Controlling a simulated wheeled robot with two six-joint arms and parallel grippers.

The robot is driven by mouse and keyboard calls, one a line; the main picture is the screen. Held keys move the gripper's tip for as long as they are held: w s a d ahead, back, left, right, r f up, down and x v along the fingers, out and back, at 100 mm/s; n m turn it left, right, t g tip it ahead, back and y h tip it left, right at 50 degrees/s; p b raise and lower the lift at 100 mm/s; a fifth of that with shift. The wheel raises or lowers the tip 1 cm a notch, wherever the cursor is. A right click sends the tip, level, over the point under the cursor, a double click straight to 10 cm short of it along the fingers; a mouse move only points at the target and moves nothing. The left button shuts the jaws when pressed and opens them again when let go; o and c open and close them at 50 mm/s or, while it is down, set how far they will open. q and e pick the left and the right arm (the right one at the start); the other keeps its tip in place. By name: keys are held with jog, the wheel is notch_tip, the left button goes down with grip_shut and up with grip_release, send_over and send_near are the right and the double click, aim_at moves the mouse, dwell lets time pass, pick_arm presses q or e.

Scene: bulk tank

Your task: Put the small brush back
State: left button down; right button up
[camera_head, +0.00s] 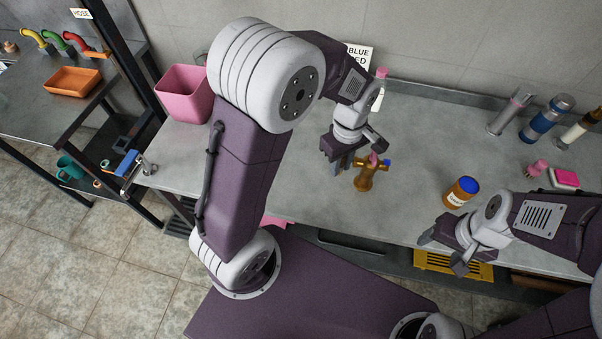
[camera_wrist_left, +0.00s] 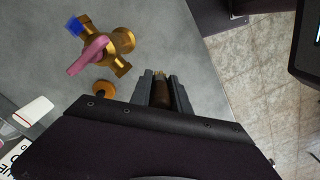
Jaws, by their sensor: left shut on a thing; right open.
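My left gripper (camera_head: 343,163) is low over the grey counter, just left of a brass valve body (camera_head: 364,178). In the left wrist view, its fingers (camera_wrist_left: 161,78) are shut on a small dark brown thing with pale bristles at its tip, which looks like the small brush (camera_wrist_left: 160,95). The brush is mostly hidden by the gripper in the head view. The valve, with a pink lever and blue end, also shows in the left wrist view (camera_wrist_left: 122,40), apart from the fingers. My right gripper (camera_head: 447,251) is open and empty at the counter's front edge.
A jar with a blue lid (camera_head: 461,193) stands near my right gripper. A pink bin (camera_head: 184,94) is at the counter's left end. Several cylinders, including a blue one (camera_head: 546,119), and a pink block (camera_head: 564,178) stand at the right.

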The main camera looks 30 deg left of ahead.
pick_arm(q)
send_over(299, 178)
notch_tip(299, 178, down, 7)
jog(key=shift+f+b, duration=0.1)
jog(key=shift+b, duration=0.25)
jog(key=shift+w+f, duration=0.15)
jog(key=shift+f, duration=1.85)
jog(key=shift+f+b, duration=0.1)
jog(key=shift+b, duration=0.25)
jog(key=c, duration=1.2)
grip_release()
jog(key=shift+c, duration=0.2)
